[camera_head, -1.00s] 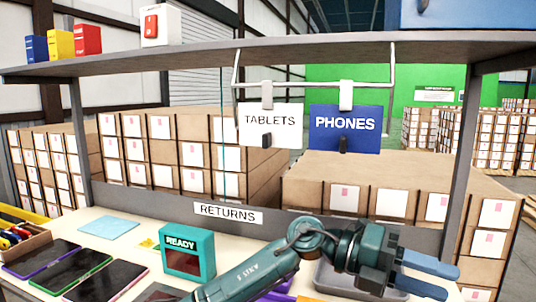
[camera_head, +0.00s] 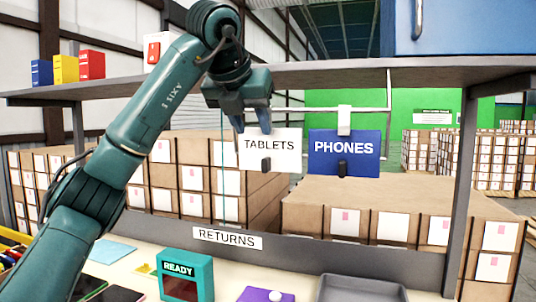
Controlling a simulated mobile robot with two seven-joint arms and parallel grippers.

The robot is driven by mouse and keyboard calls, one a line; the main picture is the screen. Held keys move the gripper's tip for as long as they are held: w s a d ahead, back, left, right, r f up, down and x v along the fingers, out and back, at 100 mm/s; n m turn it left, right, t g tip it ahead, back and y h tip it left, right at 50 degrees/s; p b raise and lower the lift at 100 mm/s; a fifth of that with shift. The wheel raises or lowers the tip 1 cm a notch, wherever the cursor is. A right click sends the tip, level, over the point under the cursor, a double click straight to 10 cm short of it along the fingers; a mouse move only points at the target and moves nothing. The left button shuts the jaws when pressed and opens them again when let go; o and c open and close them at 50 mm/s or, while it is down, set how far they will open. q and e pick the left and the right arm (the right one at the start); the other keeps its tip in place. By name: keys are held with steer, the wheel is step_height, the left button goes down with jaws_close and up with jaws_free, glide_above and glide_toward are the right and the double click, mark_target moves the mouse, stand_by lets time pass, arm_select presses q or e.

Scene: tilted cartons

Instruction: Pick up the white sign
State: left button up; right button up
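The white sign (camera_head: 283,150) reads "TABLETS" and hangs under the shelf, left of a blue "PHONES" sign (camera_head: 345,155). A dark clip is on the white sign's lower middle. My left gripper (camera_head: 252,124) points down at the white sign's upper left corner, with its blue fingers apart. It covers the sign's upper left part and the hanger above it. I cannot tell whether the fingers touch the sign. My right gripper is out of view.
A grey shelf (camera_head: 330,74) runs above the signs, with several coloured boxes and a blue case (camera_head: 465,28) on it. Below are a "RETURNS" label (camera_head: 228,238), a teal "READY" box (camera_head: 187,277), a grey tray (camera_head: 360,288) and a purple item (camera_head: 255,295). Cartons stand behind.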

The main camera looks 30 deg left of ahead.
mark_target(265, 158)
arm_select(q)
steer(key=shift+p+x, duration=0.8)
steer(key=shift+x, duration=4.45)
steer(key=shift+s+d+f, duration=0.1)
steer(key=shift+f, duration=0.05)
steer(key=shift+c, duration=0.4)
jaws_close()
